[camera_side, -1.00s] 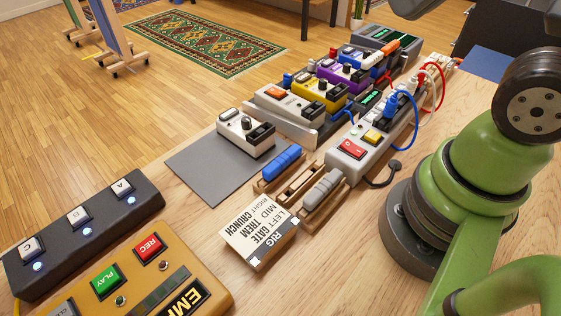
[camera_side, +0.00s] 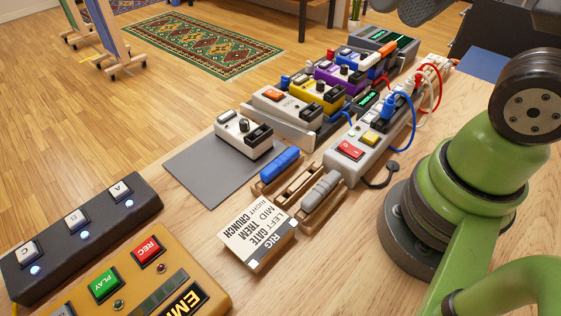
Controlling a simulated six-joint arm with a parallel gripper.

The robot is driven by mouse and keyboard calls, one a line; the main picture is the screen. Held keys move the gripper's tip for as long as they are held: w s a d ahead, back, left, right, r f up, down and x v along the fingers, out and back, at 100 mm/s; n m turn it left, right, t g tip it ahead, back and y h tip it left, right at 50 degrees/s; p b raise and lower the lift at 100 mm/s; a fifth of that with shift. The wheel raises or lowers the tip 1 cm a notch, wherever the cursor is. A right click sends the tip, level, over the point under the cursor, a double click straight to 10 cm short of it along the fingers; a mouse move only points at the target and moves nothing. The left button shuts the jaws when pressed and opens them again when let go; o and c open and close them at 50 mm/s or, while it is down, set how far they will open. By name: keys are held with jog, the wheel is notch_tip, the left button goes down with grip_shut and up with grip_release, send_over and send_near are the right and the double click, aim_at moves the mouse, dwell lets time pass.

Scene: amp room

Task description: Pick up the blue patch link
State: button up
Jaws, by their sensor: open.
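The blue patch link (camera_side: 279,163) is a short, rounded blue block. It lies in the left one of a row of wooden cradles (camera_side: 291,187), close to the right edge of a grey mat. The middle cradle looks empty. A grey link (camera_side: 322,190) of similar shape lies in the right cradle. My gripper is not in view; only green and dark parts of my arm show at the right and top right.
A white pedal (camera_side: 243,134) stands on the grey mat (camera_side: 205,170). A pedalboard and a power strip (camera_side: 352,150) with cables stand behind the cradles. A footswitch (camera_side: 80,238) and a yellow looper (camera_side: 135,275) are at lower left.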

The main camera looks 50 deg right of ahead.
jog(key=w+a+f+m+g, duration=0.1)
jog(key=w+f+m+g, duration=0.2)
jog(key=w+m, duration=0.15)
jog(key=m+g+h, duration=0.2)
jog(key=m+g, duration=0.2)
jog(key=m, duration=0.4)
send_over(281, 159)
notch_tip(281, 159, down, 13)
jog(key=shift+m, duration=0.55)
jog(key=f, duration=0.5)
jog(key=shift+a+f, duration=0.15)
jog(key=shift+a, duration=0.05)
jog(key=shift+d+f, duration=0.15)
jog(key=shift+f, duration=2.85)
jog(key=shift+f, duration=0.2)
grip_shut()
